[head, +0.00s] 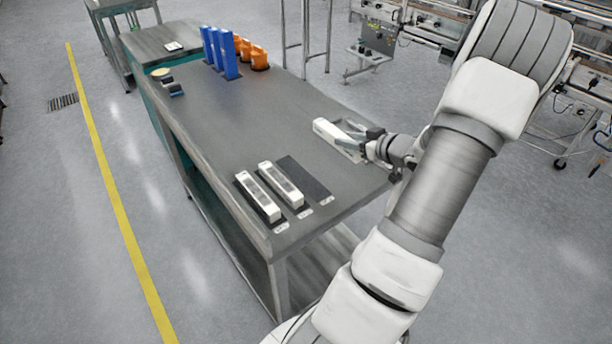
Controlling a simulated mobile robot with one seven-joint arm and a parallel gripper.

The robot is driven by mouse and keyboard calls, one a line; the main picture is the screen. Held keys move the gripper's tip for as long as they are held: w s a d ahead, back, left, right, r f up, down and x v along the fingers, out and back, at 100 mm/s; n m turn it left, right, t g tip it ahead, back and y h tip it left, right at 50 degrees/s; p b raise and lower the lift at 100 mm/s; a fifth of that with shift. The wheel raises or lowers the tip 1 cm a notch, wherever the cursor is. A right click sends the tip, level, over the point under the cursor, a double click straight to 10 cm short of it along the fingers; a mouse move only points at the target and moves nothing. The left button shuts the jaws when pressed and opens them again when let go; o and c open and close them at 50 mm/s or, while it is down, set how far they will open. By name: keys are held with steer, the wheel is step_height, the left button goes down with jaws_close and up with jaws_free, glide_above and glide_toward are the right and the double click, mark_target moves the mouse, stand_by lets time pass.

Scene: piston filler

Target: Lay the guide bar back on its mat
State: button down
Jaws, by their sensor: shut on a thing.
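A white guide bar (332,133) is at the right side of the grey table, seen in the head view. My gripper (362,142) is shut on its right end, with the arm reaching in from the right. I cannot tell whether the bar touches the tabletop or hangs just above it. A bare dark mat (304,176) lies on the table nearer to me, left of and below the held bar. Two more white bars, a left one (258,198) and a middle one (281,185), lie on dark mats beside it.
The grey table (240,125) is clear in its middle. Blue upright blocks (220,52) and orange parts (254,56) stand at its far end. Small dark items (172,88) lie near the far left edge. Small white labels (305,213) sit by the mats at the front edge.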

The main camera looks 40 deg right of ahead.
steer(key=w+a+f, duration=0.1)
steer(key=a+f, duration=0.1)
steer(key=a, duration=0.1)
steer(key=w+a+f+b, duration=0.1)
steer(key=w+a+f, duration=0.1)
steer(key=a, duration=0.1)
steer(key=w+a+f+b, duration=0.1)
steer(key=w+a+f, duration=0.1)
steer(key=shift+w+a+f, duration=0.15)
steer(key=shift+w+a, duration=0.05)
steer(key=shift+a, duration=0.2)
steer(key=shift+f+b, duration=0.4)
steer(key=shift+f, duration=1.45)
steer(key=shift+f, duration=0.15)
steer(key=shift+f, duration=0.1)
steer(key=shift+c, duration=2.2)
jaws_free()
